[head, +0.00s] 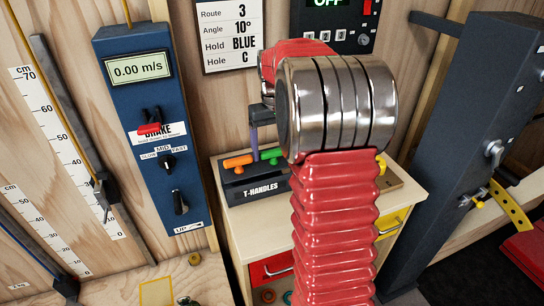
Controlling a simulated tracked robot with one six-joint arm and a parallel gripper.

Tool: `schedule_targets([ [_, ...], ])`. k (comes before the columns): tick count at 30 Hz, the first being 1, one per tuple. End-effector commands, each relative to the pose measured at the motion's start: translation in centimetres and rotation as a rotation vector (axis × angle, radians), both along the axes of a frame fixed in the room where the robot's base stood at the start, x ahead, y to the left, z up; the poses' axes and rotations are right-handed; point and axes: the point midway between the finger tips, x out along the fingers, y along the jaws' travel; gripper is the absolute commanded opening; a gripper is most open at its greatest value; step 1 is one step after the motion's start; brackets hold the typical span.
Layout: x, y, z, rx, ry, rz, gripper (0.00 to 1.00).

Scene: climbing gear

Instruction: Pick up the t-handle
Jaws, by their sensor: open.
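A black rack labelled T-HANDLES (263,192) sits on top of a small wooden cabinet. An orange t-handle (238,161) and a green t-handle (270,154) stand in it, with their grips on top. A yellow piece (381,165) shows to the right of my arm; I cannot tell if it is another t-handle. My gripper (257,140) is open, pointing down just above the rack, near the orange and green grips. My red and metal arm hides part of it and the right part of the rack.
The cabinet (237,238) has red and yellow drawers. A blue panel (152,125) with a display and knobs stands at the left. A dark upright post (444,130) stands at the right. A route sign (231,32) and a control box (340,22) are on the wall behind.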

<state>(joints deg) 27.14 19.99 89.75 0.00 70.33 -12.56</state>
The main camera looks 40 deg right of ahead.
Motion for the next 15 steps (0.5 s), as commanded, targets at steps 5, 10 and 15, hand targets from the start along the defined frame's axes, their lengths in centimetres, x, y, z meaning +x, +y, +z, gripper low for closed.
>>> schedule_targets([
  [5, 0.0, 0.0, -1.8, 0.000, -0.001, 0.000, 0.78],
  [10, 0.0, 0.0, -2.0, -0.001, -0.002, 0.000, 0.78],
  [15, 0.0, 0.0, -2.0, 0.000, -0.001, 0.001, 0.78],
])
